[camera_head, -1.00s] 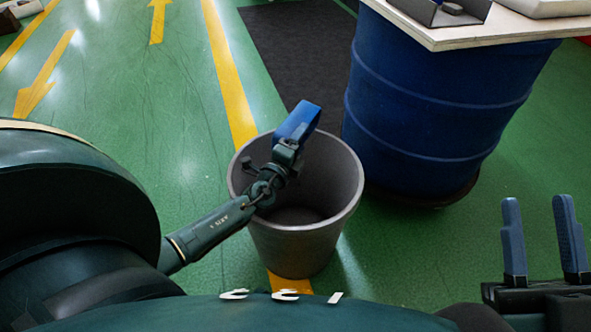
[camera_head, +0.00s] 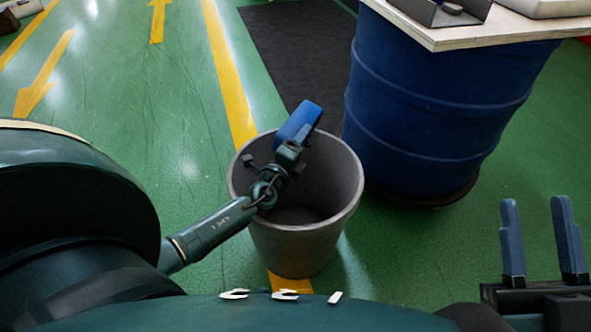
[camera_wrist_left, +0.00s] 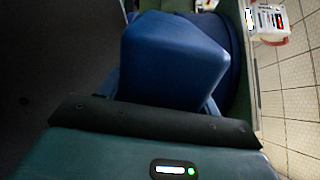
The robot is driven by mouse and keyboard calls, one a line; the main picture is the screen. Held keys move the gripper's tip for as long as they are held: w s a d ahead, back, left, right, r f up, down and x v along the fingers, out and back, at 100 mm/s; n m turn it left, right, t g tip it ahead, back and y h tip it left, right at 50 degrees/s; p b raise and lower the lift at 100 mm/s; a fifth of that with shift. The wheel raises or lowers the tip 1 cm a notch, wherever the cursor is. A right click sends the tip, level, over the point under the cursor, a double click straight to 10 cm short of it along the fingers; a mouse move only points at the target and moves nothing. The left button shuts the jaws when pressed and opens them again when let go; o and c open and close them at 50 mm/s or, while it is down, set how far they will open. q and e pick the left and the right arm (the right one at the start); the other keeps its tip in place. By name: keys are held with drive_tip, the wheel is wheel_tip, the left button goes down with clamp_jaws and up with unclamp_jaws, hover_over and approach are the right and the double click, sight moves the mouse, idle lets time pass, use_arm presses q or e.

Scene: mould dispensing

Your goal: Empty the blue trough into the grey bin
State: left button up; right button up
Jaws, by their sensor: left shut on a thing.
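The blue trough (camera_head: 298,122) is in my left gripper (camera_head: 290,146), over the back part of the grey bin's opening. In the head view it is tilted and seen from its side, so its inside is hidden. The left wrist view shows the trough's blue outer face (camera_wrist_left: 175,58) close up, with the gripper's fingers at its sides. The grey bin (camera_head: 300,246) stands upright on the floor, and the part of its bottom that shows looks bare. My right gripper (camera_head: 540,240) is open and empty at the lower right, away from the bin.
A large blue drum (camera_head: 430,115) stands right behind the bin and carries a pale board (camera_head: 470,33) with a dark open tray (camera_head: 436,12) on it. A dark mat (camera_head: 295,50) lies behind the bin. Green floor with yellow markings is clear to the left.

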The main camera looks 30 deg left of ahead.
use_arm(q)
drive_tip(key=shift+d+m, duration=0.3)
drive_tip(key=shift+m, duration=0.7)
idle(0.8)
